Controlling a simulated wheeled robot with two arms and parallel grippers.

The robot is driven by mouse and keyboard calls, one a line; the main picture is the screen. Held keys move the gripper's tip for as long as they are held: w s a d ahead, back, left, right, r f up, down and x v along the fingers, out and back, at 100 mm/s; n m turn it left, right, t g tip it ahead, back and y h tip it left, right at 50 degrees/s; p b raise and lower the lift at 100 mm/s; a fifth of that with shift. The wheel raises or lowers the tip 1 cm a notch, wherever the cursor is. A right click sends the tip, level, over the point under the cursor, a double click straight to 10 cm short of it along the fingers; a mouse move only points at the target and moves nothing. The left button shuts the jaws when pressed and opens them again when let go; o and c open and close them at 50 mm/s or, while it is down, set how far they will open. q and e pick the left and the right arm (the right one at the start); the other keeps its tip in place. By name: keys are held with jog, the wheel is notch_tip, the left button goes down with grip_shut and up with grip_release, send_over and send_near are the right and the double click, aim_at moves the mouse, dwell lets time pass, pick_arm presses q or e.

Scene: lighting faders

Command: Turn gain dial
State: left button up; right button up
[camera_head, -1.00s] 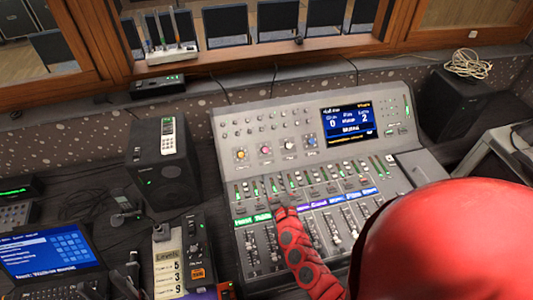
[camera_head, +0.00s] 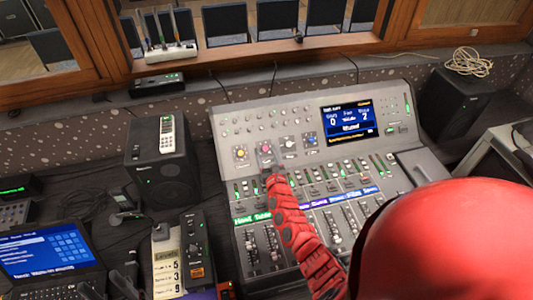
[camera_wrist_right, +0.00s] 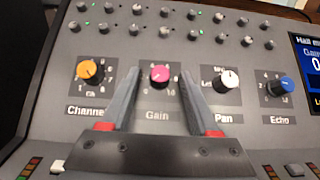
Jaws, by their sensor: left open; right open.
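The pink gain dial (camera_wrist_right: 159,75) sits on a dark square labelled "Gain" on the mixing console's sloped upper panel (camera_head: 290,110). It also shows in the head view (camera_head: 265,149). My right gripper (camera_wrist_right: 160,86) is open, with one grey finger left of the dial and the other right of it. I cannot tell whether either finger touches the dial. In the head view my right gripper (camera_head: 268,166) is small, just below the dial. My left gripper is not seen.
The orange channel dial (camera_wrist_right: 90,71) is left of the gain dial; the white pan dial (camera_wrist_right: 228,80) and blue echo dial (camera_wrist_right: 284,86) are to its right. Faders (camera_head: 265,245) lie below my right forearm. A black speaker (camera_head: 160,170) and laptop (camera_head: 50,250) are left.

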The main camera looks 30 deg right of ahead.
grip_shut()
